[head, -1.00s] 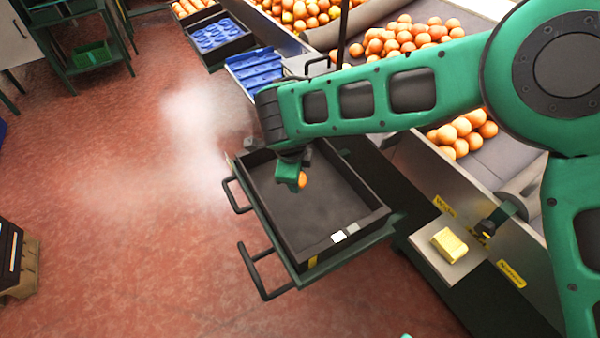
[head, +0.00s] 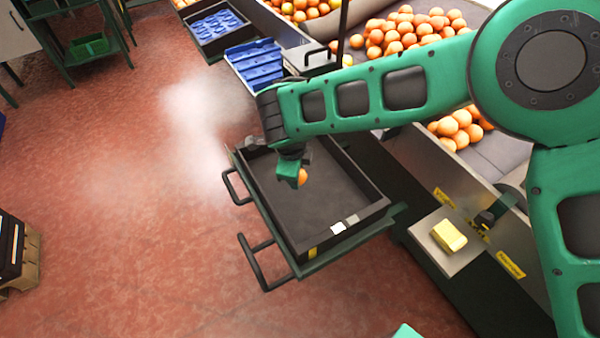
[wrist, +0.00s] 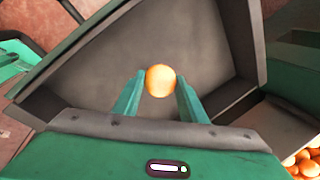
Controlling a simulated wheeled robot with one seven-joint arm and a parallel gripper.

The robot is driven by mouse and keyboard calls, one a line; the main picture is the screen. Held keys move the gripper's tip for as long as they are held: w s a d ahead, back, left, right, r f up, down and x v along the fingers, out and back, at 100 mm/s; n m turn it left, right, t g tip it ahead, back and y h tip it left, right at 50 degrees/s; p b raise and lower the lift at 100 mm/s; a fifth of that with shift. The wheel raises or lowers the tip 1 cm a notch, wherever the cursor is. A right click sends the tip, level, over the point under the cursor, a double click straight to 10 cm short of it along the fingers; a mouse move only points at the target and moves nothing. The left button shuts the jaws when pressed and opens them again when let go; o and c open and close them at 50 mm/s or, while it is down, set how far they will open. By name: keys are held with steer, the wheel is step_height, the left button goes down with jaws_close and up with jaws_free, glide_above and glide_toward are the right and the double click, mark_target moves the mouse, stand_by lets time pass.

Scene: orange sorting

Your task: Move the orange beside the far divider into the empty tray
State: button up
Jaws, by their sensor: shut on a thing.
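My gripper (head: 296,172) is over the dark empty tray (head: 365,219), toward its far left end in the head view. It is shut on one orange (head: 302,176). In the wrist view the orange (wrist: 160,80) sits between the two green fingertips of my gripper (wrist: 159,84), with the bare tray floor (wrist: 90,79) behind it. No other orange shows in the tray. The gap between the orange and the tray floor is hard to judge.
The tray rests on a green stand with black handles (head: 262,262). Heaps of oranges (head: 410,32) lie on the sorting line at the back right. Blue trays (head: 256,66) stand behind. A yellow block (head: 449,236) sits on a plate at right.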

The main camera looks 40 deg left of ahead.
steer(key=shift+f, duration=2)
stand_by(1.2)
steer(key=o, duration=1.6)
steer(key=shift+o, duration=0.2)
steer(key=shift+r, duration=0.25)
steer(key=shift+v, duration=2.25)
steer(key=shift+d+r, duration=0.1)
steer(key=shift+r, duration=3.45)
